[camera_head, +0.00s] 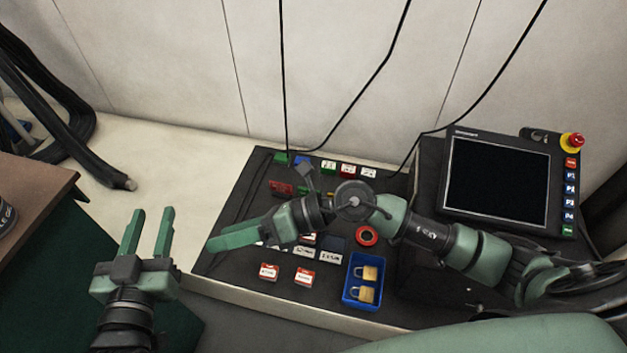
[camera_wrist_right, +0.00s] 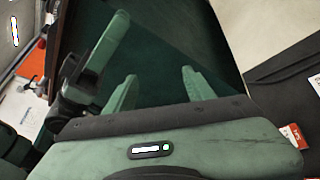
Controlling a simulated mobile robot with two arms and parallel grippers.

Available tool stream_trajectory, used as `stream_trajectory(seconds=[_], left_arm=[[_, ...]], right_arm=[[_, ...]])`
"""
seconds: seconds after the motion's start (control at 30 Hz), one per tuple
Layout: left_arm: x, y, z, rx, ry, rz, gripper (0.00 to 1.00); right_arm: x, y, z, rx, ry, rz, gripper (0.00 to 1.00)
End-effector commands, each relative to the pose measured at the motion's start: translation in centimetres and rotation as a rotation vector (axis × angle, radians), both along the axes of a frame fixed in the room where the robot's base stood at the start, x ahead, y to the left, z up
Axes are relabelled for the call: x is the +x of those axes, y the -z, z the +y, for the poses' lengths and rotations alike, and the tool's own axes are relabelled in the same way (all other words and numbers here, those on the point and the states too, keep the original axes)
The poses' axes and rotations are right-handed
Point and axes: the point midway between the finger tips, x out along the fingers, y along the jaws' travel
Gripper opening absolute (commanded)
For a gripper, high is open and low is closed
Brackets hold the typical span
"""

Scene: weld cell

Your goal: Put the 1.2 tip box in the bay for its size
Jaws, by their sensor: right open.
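Small red-and-white boxes stand near the front of the black mat (camera_head: 225,262), one on the left (camera_head: 268,271) and one on the right (camera_head: 304,277). Their print is too small to read, so I cannot tell which is the 1.2 tip box. Pale label plates (camera_head: 331,257) lie behind them, partly hidden by my right gripper. My right gripper (camera_head: 220,241) is over the mat's left part, pointing left. Its fingers are apart and empty in the right wrist view (camera_wrist_right: 158,76). My left gripper (camera_head: 151,213) is open and empty, left of the mat.
A blue tray (camera_head: 349,299) holds padlocks, with a red ring (camera_head: 367,236) behind it. Several small coloured boxes (camera_head: 348,170) line the mat's back. A screen (camera_head: 497,180) with a red stop button (camera_head: 572,140) stands right.

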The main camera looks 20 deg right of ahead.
Motion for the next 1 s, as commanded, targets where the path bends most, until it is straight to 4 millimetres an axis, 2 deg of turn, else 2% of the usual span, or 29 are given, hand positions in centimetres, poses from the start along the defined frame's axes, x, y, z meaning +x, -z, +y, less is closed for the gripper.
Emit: stream_trajectory(seconds=[0.03, 0.1, 0.17, 0.2, 0.27, 0.33, 0.4, 0.5, 0.6, 0.7, 1.0], left_arm=[[0.0, 0.0, 0.0, 0.000, 0.000, -0.001, 0.36], [0.0, 0.0, 0.0, 0.000, 0.000, -0.001, 0.36], [0.0, -0.1, 0.0, 0.000, 0.000, -0.001, 0.36], [0.0, -0.1, 0.0, 0.000, 0.000, -0.001, 0.36], [0.0, -0.1, 0.0, 0.000, 0.000, -0.002, 0.36], [0.0, -0.1, 0.0, 0.000, 0.000, -0.002, 0.36], [0.0, -0.1, 0.0, 0.000, 0.000, -0.002, 0.36], [0.0, -0.1, 0.0, -0.001, 0.001, -0.002, 0.36], [0.0, -0.1, 0.0, -0.001, 0.001, -0.002, 0.36], [0.0, -0.1, 0.0, -0.001, 0.001, -0.002, 0.36], [0.0, -0.1, 0.0, -0.001, 0.000, -0.002, 0.36]], right_arm=[[-0.7, -4.4, 1.7, 0.227, 0.066, 0.109, 0.54], [-0.1, -9.9, 1.5, 0.515, 0.177, 0.273, 0.54], [1.0, -13.3, -0.2, 0.745, 0.281, 0.432, 0.54], [1.9, -14.8, -1.9, 0.888, 0.352, 0.546, 0.54], [3.3, -15.9, -5.0, 1.091, 0.462, 0.726, 0.54], [4.5, -15.4, -8.7, 1.298, 0.589, 0.945, 0.54], [5.0, -13.6, -11.8, 1.465, 0.702, 1.156, 0.54], [4.5, -10.4, -14.7, 1.631, 0.825, 1.416, 0.54], [3.5, -8.1, -15.9, 1.722, 0.899, 1.601, 0.54], [2.8, -6.8, -16.4, 1.762, 0.934, 1.701, 0.54], [2.6, -6.4, -16.4, 1.770, 0.942, 1.733, 0.54]])
